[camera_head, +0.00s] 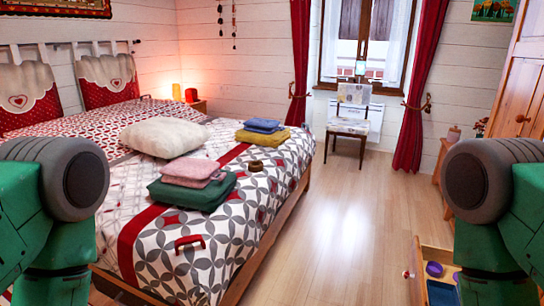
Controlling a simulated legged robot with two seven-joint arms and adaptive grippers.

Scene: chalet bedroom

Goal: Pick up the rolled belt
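A small brown rolled belt (256,166) lies on the patterned bedspread, near the right side of the bed (220,255). It sits just in front of a yellow and blue folded stack and to the right of the pink and green folded stack. Nothing covers it. Only the upper parts of my two green arms show, at the left and right edges of the view. Neither gripper is in view.
A green folded cloth (190,193) bears pink cloths (190,171). A yellow cloth (262,136), cream pillow (164,139) and red object (189,242) are also on the bed. A chair (349,127) stands behind. An open drawer (424,257) is lower right. The wooden floor (345,225) is clear.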

